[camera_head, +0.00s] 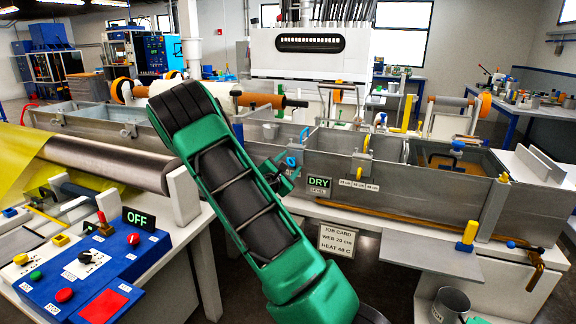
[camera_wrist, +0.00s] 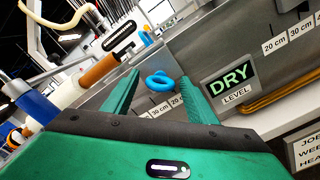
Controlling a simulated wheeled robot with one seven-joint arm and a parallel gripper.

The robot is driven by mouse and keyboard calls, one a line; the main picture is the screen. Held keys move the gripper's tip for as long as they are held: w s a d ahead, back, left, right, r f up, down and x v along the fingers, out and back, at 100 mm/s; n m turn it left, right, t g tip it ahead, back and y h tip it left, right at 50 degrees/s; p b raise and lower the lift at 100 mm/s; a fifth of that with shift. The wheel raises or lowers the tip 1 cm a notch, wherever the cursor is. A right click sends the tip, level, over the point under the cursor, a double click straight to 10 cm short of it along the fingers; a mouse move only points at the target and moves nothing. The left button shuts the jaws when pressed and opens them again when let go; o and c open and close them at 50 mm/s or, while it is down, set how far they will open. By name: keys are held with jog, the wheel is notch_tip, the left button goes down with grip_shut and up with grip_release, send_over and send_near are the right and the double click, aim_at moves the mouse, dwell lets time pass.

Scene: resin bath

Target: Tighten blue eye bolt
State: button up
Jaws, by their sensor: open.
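The blue eye bolt (camera_wrist: 160,81) shows in the wrist view as a blue ring by the grey wall of the bath. It lies in the gap between my gripper's fingers, seemingly beyond their tips. My gripper (camera_wrist: 163,87) is open and empty, with its two green fingers apart on either side of the ring. In the head view, a small blue ring (camera_head: 291,161) shows at the bath's front wall, close to my gripper (camera_head: 283,172). The arm hides part of the wall there. The bolt's shank is not clearly visible.
A DRY level sign (camera_wrist: 231,75) is right of the ring, near the right finger. The long grey bath (camera_head: 420,193) has clamps and dividers along it. A blue control panel (camera_head: 100,272) with an OFF display stands at left. A job card (camera_head: 337,239) hangs below.

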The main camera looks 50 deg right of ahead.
jog(key=shift+w+d, duration=0.15)
jog(key=shift+d, duration=0.2)
jog(key=shift+c, duration=0.3)
jog(key=c, duration=1)
jog(key=shift+m, duration=0.3)
jog(key=m, duration=0.3)
jog(key=shift+m, duration=2)
jog(key=shift+f, duration=0.1)
